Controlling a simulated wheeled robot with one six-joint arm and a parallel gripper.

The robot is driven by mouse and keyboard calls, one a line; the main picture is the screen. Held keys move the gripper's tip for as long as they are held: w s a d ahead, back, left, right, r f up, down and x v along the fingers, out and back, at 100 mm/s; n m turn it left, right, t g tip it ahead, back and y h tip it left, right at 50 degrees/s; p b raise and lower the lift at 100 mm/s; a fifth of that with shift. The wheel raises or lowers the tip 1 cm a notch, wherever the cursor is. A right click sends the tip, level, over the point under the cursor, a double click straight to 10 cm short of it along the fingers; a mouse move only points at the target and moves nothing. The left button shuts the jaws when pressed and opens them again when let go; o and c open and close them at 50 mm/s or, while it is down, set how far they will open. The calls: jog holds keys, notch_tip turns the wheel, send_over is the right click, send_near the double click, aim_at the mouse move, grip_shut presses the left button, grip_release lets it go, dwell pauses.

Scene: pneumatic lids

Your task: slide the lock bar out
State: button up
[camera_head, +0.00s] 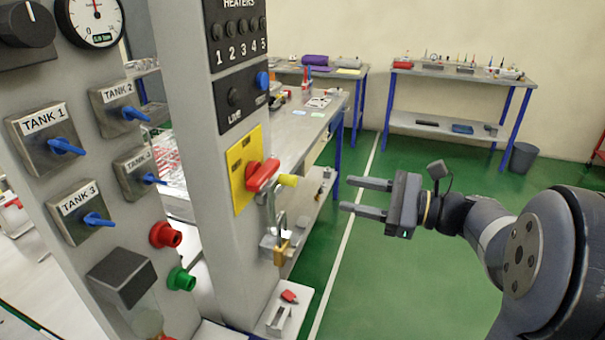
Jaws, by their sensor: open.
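A yellow plate (240,168) with a red rotary handle (262,176) is mounted on the grey post. A small yellow-tipped piece (288,180) sticks out to the right beside the red handle. Below it hang a metal hasp (268,215) and a brass padlock (281,252). Which of these metal parts is the lock bar I cannot tell for sure. My gripper (366,197) is open and empty, its two fingers pointing left. It is to the right of the handle and hasp, apart from them.
The left panel carries tank valves with blue levers (65,146), a red button (165,235) and a green button (181,279). A small red object (289,296) lies on the ledge at the post's foot. Workbenches (465,82) stand behind. Green floor is clear under my arm.

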aim_at(296, 181)
jog(key=x, duration=0.3)
jog(key=p+x, duration=0.1)
jog(key=x, duration=0.6)
jog(key=shift+a+r+p, duration=0.25)
jog(key=shift+a+p, duration=0.05)
jog(key=shift+a, duration=0.1)
grip_shut()
